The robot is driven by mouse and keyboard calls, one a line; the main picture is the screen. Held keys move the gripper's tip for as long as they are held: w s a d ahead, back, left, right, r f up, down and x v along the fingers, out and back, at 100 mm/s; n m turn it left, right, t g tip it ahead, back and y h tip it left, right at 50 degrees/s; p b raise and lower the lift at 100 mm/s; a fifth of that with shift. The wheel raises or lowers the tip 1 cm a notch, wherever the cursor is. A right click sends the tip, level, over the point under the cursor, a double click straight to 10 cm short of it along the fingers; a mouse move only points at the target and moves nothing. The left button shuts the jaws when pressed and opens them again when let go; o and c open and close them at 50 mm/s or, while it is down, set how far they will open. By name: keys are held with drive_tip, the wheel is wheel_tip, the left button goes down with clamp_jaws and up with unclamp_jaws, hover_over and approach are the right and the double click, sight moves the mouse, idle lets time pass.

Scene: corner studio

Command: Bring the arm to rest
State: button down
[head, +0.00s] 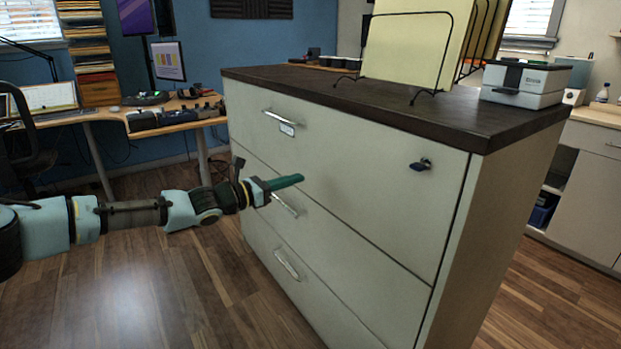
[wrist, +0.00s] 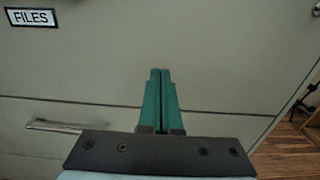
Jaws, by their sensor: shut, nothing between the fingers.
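My gripper (head: 299,179) is at the end of my outstretched arm, in front of the pale filing cabinet (head: 355,160). Its green fingers lie side by side with nothing between them, and they also show in the wrist view (wrist: 160,72). The fingers point toward the cabinet's drawer fronts, near the top and middle drawers. I cannot tell how wide the gap to the cabinet face is. All the drawers look closed.
The cabinet's top drawer handle (head: 281,118), middle handle (head: 285,204) and lower handle (head: 287,264) stick out. A key lock (head: 421,164) is at the right. A desk (head: 175,115) stands behind at left. Wooden floor (head: 150,290) is clear below my arm.

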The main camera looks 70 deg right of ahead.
drive_tip(key=shift+v, duration=2.15)
drive_tip(key=w+a+f+m+t+y+p, duration=0.1)
drive_tip(key=w+a+m+t+y+p, duration=0.2)
drive_tip(key=w+a, duration=0.7)
drive_tip(key=w+a+f+m+t+y, duration=0.15)
drive_tip(key=w+a+m+y, duration=0.3)
drive_tip(key=a, duration=1.15)
drive_tip(key=w+a+m+t+y+p, duration=0.3)
drive_tip(key=w+a, duration=0.4)
drive_tip(key=a, duration=0.6)
drive_tip(key=a+r+t+y, duration=0.1)
drive_tip(key=a+r, duration=0.2)
drive_tip(key=a, duration=0.7)
drive_tip(key=a+r+m+t+y+p, duration=0.1)
drive_tip(key=a+r, duration=0.3)
drive_tip(key=a, duration=0.7)
drive_tip(key=a+r+t+y, duration=0.2)
drive_tip(key=a+r, duration=0.2)
drive_tip(key=a, duration=0.7)
drive_tip(key=shift+w+r+t+p, duration=0.2)
drive_tip(key=shift+w+t+p, duration=0.15)
drive_tip(key=shift+w, duration=0.05)
drive_tip(key=c, duration=1.6)
unclamp_jaws()
drive_tip(key=shift+m, duration=0.25)
